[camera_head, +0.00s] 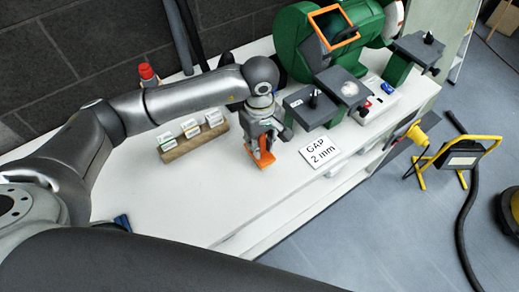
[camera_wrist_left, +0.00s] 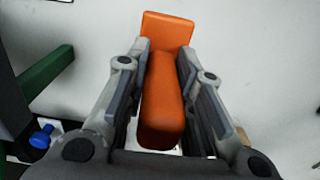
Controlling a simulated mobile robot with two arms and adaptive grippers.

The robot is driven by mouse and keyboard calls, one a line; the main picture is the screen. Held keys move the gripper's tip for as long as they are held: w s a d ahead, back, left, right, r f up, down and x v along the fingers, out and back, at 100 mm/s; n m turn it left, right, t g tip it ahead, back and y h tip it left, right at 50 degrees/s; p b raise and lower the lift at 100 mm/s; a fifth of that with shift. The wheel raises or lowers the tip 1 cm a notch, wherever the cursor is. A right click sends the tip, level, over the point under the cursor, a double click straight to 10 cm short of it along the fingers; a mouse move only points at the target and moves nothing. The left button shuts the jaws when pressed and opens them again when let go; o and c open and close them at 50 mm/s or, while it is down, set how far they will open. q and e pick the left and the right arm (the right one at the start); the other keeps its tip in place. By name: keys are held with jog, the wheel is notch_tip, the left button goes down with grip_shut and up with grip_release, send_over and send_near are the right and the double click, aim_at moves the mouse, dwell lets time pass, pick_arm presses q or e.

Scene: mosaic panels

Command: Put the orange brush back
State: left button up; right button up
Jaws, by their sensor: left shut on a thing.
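The orange brush (camera_head: 264,160) is at the white bench top, under my left gripper (camera_head: 261,146). In the left wrist view the brush (camera_wrist_left: 164,95) lies between the two fingers of my left gripper (camera_wrist_left: 165,80), which are shut on its handle. Its wider flat orange end sticks out past the fingertips. I cannot tell whether the brush touches the bench. My right gripper is not in view.
A green bench grinder (camera_head: 300,40) with grey rests stands at the back. A "GAP 2 mm" card (camera_head: 320,152) lies to the brush's right. A wooden holder with cards (camera_head: 193,141) stands left. A red-capped bottle (camera_head: 148,74) is by the wall.

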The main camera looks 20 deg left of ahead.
pick_arm(q)
notch_tip(320, 180, down, 3)
jog(key=shift+s+d+f+p, duration=0.1)
jog(key=shift+d+p, duration=0.05)
jog(key=shift+p, duration=0.2)
jog(key=shift+f, duration=0.25)
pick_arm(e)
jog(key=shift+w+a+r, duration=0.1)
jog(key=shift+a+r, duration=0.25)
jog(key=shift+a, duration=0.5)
pick_arm(q)
jog(key=shift+f, duration=0.1)
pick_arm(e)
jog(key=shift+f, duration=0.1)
pick_arm(q)
jog(key=shift+f+b, duration=0.1)
jog(key=shift+b, duration=0.2)
jog(key=o, duration=0.7)
jog(key=shift+o, duration=1.3)
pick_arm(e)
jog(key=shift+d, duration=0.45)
